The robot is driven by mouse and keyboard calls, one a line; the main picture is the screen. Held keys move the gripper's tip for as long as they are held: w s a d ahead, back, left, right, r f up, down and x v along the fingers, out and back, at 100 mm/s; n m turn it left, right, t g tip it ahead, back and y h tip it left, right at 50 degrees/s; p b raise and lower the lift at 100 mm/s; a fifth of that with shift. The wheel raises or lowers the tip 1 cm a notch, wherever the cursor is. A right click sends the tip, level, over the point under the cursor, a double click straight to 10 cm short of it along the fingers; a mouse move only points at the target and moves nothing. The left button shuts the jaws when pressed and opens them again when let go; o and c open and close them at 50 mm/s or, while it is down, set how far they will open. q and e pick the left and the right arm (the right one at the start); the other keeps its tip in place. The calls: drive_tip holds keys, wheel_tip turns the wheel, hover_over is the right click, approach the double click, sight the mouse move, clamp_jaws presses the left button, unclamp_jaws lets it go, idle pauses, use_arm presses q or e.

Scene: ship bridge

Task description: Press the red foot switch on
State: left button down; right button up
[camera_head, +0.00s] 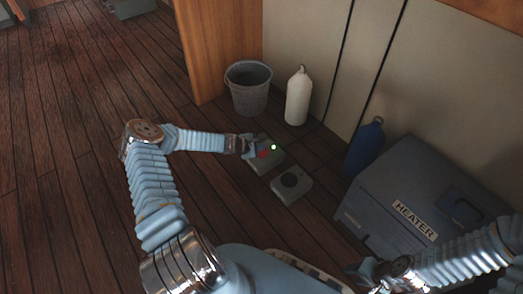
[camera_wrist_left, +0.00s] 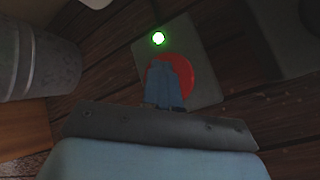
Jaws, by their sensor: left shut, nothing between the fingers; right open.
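The red foot switch is a grey-green box (camera_head: 268,163) on the wooden floor with a red round button (camera_head: 263,154) and a lit green light (camera_head: 274,147). In the left wrist view, the red button (camera_wrist_left: 184,76) lies right behind my left gripper's fingers and the green light (camera_wrist_left: 158,38) glows. My left gripper (camera_head: 254,150) is shut and empty, with its fingertips over the red button; I cannot tell whether they touch it. My right gripper (camera_head: 366,271) is at the lower right by the heater, open and away from the switch.
A second box with a dark round button (camera_head: 289,180) sits just right of the red switch. A grey bucket (camera_head: 249,90), a white bottle (camera_head: 298,97) and a blue bottle (camera_head: 365,147) stand near the wall. A blue heater box (camera_head: 413,196) is at right. The floor at left is clear.

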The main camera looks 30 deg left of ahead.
use_arm(q)
drive_tip(key=shift+r, duration=0.4)
wheel_tip(320, 180, up, 6)
drive_tip(key=p, duration=0.4)
drive_tip(key=shift+p, duration=0.35)
